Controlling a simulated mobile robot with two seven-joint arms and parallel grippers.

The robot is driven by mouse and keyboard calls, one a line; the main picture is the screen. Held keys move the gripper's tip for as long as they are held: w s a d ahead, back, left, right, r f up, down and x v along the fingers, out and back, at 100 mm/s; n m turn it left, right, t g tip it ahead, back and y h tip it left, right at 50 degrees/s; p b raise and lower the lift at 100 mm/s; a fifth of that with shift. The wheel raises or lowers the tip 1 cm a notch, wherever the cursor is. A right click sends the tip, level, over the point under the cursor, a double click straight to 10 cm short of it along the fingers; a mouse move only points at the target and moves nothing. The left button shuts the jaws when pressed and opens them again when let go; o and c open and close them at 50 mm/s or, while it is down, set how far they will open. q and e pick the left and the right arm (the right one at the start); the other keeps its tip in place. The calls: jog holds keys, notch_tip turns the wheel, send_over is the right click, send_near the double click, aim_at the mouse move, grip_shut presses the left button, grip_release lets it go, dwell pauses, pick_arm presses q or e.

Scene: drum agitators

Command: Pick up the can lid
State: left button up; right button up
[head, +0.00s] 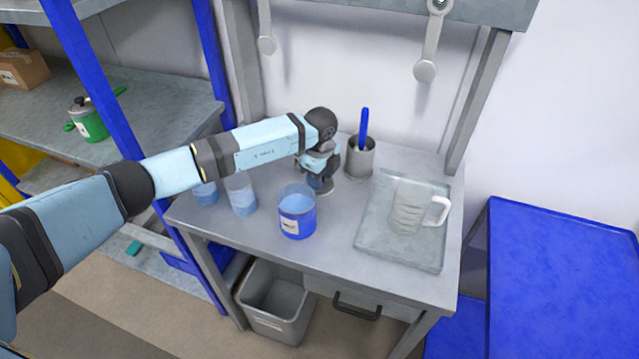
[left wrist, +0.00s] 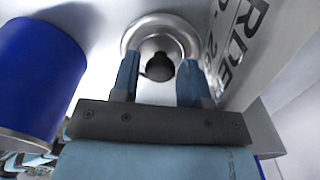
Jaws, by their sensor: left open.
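The can lid (left wrist: 141,32) is a round silver disc with a dark knob (left wrist: 159,67) in the left wrist view. In the head view a bit of its rim (head: 325,191) shows on the table beneath my left gripper, behind the blue can (head: 297,222). My left gripper (left wrist: 158,76) is open, its two blue fingers on either side of the knob; I cannot tell whether they touch it. In the head view the wrist and gripper (head: 320,178) partly hide the lid. The can stands open with pale blue contents and also shows in the left wrist view (left wrist: 40,80).
Clear beakers (head: 242,196) with blue liquid stand left of the can. A grey cup (head: 360,160) with a blue-handled tool stands behind right. A tray (head: 385,250) holds a clear jug (head: 408,208). The table's front middle is bare. A grey bin (head: 275,300) stands below.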

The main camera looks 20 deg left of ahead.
pick_arm(q)
jog(key=c, duration=0.7)
jog(key=shift+r, duration=0.15)
pick_arm(e)
jog(key=shift+f, duration=0.1)
